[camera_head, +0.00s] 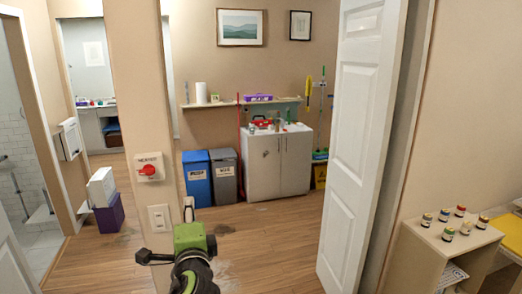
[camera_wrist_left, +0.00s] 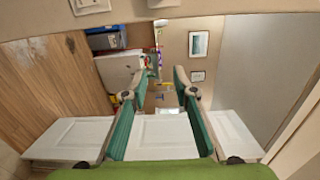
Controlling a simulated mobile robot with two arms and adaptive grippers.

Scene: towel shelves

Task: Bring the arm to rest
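My left arm, black and green, comes in at the bottom middle of the head view. Its gripper (camera_head: 167,232) is in front of the wall end that carries a white switch plate. In the left wrist view the two teal-sided fingers of the left gripper (camera_wrist_left: 162,76) stand apart with nothing between them, so it is open and empty. That view looks sideways into the room past the fingers. My right arm and right gripper show in neither view.
A red switch box (camera_head: 150,167) and a light switch (camera_head: 160,217) are on the wall near the gripper. A white door (camera_head: 360,130) stands open to the right. A small shelf unit (camera_head: 420,240) with several jars is at the right.

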